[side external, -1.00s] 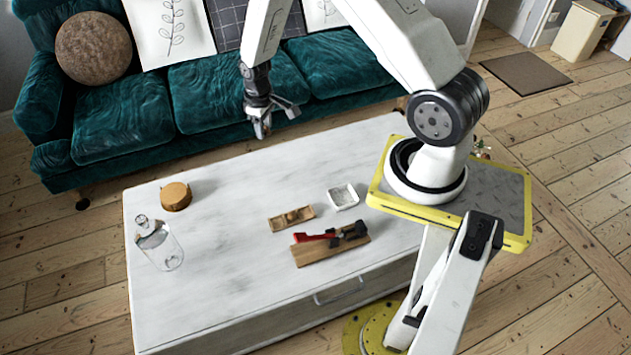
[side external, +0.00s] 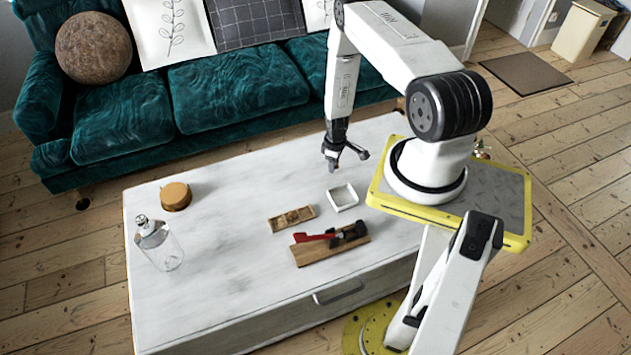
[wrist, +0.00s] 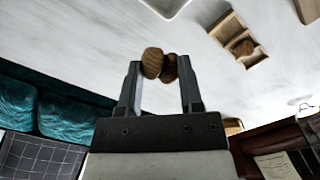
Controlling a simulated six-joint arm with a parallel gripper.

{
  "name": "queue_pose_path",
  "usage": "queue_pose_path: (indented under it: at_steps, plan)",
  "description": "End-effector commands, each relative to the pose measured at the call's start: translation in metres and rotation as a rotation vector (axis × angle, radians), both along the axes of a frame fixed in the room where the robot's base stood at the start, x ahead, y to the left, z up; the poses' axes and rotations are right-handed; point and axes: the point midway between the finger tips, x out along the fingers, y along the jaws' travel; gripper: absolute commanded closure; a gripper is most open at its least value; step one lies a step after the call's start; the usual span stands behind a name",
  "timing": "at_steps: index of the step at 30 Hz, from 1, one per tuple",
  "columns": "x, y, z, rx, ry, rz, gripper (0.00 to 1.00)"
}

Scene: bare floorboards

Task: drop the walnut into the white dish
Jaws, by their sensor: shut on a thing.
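My gripper (side external: 345,160) hangs above the table, just behind the white dish in the side external view. In the wrist view, my gripper (wrist: 160,75) has a brown walnut (wrist: 152,62) between its fingertips; it shows as two rounded lobes, and I cannot tell whether they are one nut or two. The white square dish (side external: 342,197) stands on the table below the gripper and looks empty. Only its edge shows at the top of the wrist view (wrist: 166,8). The held walnut is too small to make out in the side external view.
A small wooden tray with compartments (side external: 292,219) is left of the dish; a brown nut (wrist: 243,47) lies in it. A wooden board (side external: 331,250) with a red-and-black tool is in front. A glass bottle (side external: 160,248) and a round wooden box (side external: 175,196) stand at the left.

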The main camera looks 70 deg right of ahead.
Motion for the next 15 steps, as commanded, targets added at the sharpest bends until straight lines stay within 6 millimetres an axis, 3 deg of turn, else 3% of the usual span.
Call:
queue_pose_path:
  at_steps: [6,15]
  plan:
    - [-0.034,-0.004,-0.033,0.001,0.002,-0.003,1.00]
    - [-0.046,-0.005,-0.044,-0.001,0.001,0.001,1.00]
